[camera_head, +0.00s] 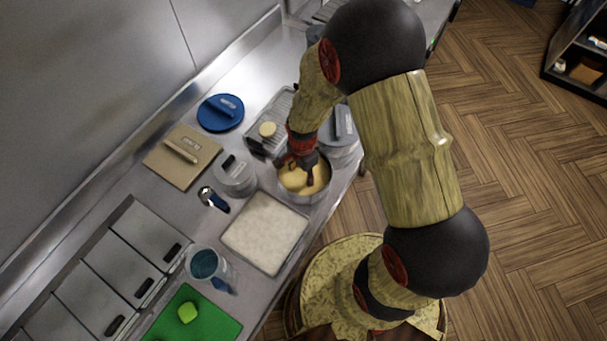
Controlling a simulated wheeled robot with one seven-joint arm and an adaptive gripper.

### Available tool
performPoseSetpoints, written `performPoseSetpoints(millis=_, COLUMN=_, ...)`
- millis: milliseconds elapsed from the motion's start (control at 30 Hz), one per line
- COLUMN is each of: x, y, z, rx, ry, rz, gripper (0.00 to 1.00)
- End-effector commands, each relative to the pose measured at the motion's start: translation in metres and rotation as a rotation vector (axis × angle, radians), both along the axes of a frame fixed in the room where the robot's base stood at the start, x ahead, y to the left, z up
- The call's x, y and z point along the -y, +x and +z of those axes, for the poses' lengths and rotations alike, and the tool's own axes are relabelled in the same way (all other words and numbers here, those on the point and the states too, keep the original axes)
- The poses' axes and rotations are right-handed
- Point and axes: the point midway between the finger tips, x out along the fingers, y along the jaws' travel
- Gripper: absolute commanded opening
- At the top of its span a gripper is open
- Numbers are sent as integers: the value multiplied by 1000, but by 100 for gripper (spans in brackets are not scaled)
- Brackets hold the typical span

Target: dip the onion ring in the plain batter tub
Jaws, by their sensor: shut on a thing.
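My gripper (305,178) points down into an open round metal tub (296,198) of pale yellow batter (291,181). Its dark fingers reach down to about the batter's surface, inside the rim. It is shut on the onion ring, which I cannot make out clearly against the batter. My wrist and fingers hide part of the tub's back edge. I cannot read any label on this tub.
A lidded metal tub (236,178) stands left of the batter, and another (341,140) behind it. A wire-rack tray with a pale round piece (267,129) lies further back.

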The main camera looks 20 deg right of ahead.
Motion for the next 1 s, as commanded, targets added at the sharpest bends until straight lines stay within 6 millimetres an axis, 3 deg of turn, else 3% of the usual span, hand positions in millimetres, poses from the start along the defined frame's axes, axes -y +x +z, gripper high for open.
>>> performPoseSetpoints(millis=300, x=11, y=0, z=0, rx=0, ry=0, rz=-1, gripper=31)
performPoseSetpoints(millis=667, x=-1, y=0, z=0, rx=0, ry=0, rz=1, gripper=31)
performPoseSetpoints(millis=1000, x=5, y=0, z=0, rx=0, ry=0, rz=0, gripper=31)
